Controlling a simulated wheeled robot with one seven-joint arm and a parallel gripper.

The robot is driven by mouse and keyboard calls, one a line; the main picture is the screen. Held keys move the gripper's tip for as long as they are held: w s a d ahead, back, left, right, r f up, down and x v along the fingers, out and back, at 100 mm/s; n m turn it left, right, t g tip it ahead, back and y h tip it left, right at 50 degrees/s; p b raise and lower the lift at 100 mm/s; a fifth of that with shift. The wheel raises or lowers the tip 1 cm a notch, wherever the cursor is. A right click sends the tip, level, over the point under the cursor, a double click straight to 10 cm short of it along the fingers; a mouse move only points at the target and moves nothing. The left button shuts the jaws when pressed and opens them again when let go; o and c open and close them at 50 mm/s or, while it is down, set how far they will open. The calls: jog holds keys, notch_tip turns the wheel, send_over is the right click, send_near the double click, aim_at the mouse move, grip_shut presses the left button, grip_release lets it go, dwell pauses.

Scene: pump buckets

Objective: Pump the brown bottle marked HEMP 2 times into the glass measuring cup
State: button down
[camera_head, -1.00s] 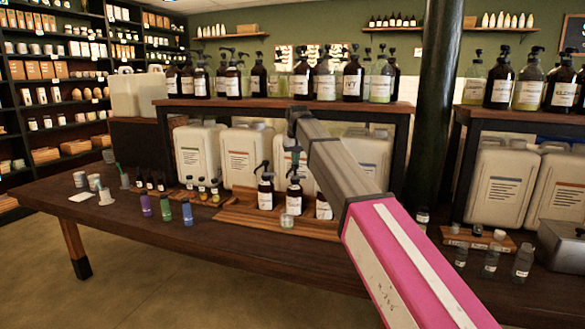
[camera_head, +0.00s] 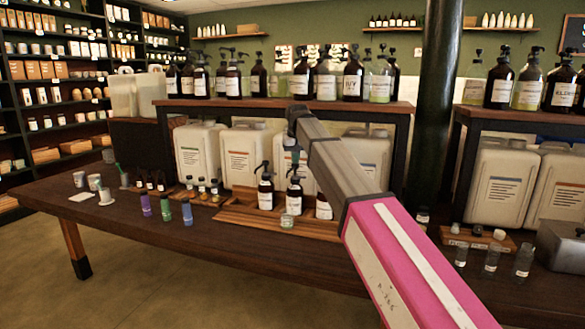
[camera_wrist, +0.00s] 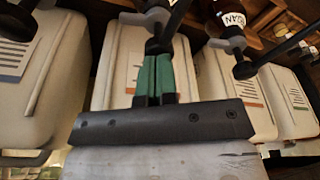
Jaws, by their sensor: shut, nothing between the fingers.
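Three dark brown pump bottles with white labels stand on a wooden tray: a left one (camera_head: 265,190), a middle one (camera_head: 294,194) and a right one (camera_head: 323,208) partly hidden by my arm. Their labels are too small to read in the head view, so I cannot tell which is HEMP. A small clear glass cup (camera_head: 287,221) stands before the middle bottle. My gripper (camera_wrist: 155,80) has green fingers, shut and empty. In the head view it is mostly hidden by my arm, above the middle bottle. The wrist view shows pump heads and a bottle label (camera_wrist: 234,19) ending in "GAN".
Large white jugs (camera_head: 240,158) stand behind the bottles. A shelf (camera_head: 270,104) above holds more pump bottles. Small coloured bottles (camera_head: 166,207) and white cups stand to the left. A dark pillar (camera_head: 437,110) rises to the right. The table's front is clear.

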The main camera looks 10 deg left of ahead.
jog(key=shift+r, duration=0.45)
jog(key=shift+r, duration=2.5)
